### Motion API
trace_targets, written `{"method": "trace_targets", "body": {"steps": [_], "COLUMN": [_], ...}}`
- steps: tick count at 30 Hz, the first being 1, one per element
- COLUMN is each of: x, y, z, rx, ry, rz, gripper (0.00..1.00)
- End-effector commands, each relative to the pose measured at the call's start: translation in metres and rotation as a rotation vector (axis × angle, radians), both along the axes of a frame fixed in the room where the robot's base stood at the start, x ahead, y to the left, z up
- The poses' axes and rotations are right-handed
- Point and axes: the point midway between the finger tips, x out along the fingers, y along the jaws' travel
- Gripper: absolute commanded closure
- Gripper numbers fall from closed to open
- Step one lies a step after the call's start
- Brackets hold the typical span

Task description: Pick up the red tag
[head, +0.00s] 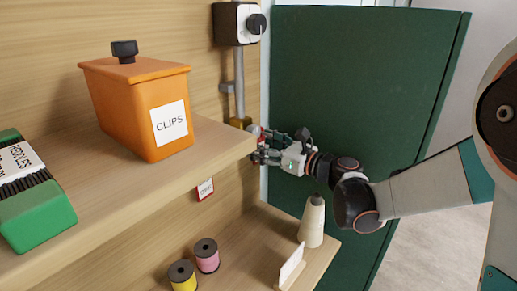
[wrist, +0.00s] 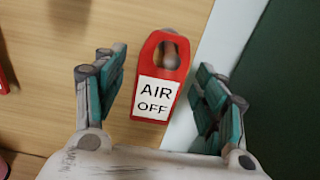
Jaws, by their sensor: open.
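The red tag (wrist: 141,104) hangs by its looped top on a rounded peg (wrist: 170,54) on the wooden wall in the wrist view. Its white label reads "AIR OFF". My gripper (wrist: 161,66) is open, with one finger on each side of the tag. A gap shows between the tag and each finger. In the head view my gripper (head: 262,146) is at the right end of the upper shelf. The tag is mostly hidden there by the fingers and shelf edge.
An orange CLIPS bin (head: 140,104) and a green needles box (head: 32,190) stand on the upper shelf (head: 218,140). A red-edged card (head: 205,189) hangs below it. Spools (head: 206,256) and a cream cone (head: 312,222) stand lower. A green panel (head: 360,80) is at right.

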Motion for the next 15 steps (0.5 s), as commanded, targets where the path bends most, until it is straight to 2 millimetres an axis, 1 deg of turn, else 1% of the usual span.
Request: {"method": "trace_targets", "body": {"steps": [4, 5, 6, 8, 9, 10, 15], "x": [0.0000, -0.0001, 0.0000, -0.0001, -0.0001, -0.0001, -0.0002], "y": [-0.0004, -0.0004, -0.0005, -0.0006, -0.0006, -0.0007, -0.0007], "z": [0.0000, 0.0000, 0.0001, 0.0001, 0.0001, 0.0001, 0.0001], "rx": [0.000, 0.000, 0.000, 0.000, 0.000, 0.000, 0.000], "ry": [0.000, 0.000, 0.000, 0.000, 0.000, 0.000, 0.000], "rz": [-0.001, -0.001, -0.001, -0.001, -0.001, -0.001, -0.001], "gripper": [0.35, 0.37, 0.46, 0.60, 0.69, 0.76, 0.76]}}
